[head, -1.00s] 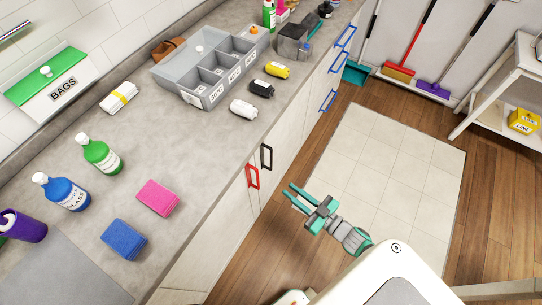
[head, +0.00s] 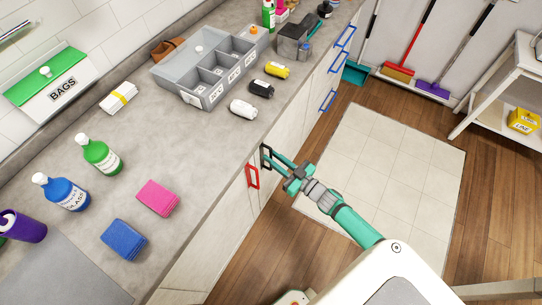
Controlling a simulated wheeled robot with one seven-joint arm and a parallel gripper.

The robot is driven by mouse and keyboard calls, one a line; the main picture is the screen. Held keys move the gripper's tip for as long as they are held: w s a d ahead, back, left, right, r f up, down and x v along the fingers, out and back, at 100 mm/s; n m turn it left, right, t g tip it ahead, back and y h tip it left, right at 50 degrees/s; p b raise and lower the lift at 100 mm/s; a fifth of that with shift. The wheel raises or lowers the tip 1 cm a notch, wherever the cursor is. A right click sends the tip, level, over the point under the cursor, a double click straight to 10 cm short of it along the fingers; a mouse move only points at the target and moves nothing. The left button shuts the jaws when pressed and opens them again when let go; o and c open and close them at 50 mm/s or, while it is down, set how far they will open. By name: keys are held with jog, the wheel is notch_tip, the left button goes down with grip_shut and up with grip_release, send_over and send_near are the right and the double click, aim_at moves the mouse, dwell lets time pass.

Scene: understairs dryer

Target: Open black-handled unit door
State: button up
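The black handle (head: 265,156) is on a white cabinet door (head: 277,150) under the counter, just right of the red handle (head: 252,176). The door looks closed. My gripper (head: 274,157) is at the black handle, its teal fingers reaching to it from the right. The fingers look spread, with the handle at or near their tips. I cannot tell whether they touch it or have closed on it. The fingers hide part of the handle.
The grey counter (head: 190,140) carries bottles, sponges and a grey divided box (head: 205,105). Floor by the light mat (head: 390,160) is clear. A white shelf (head: 500,90) stands at right.

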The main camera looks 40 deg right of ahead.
jog(key=shift+w+a, duration=0.1)
jog(key=shift+w, duration=0.5)
grip_shut()
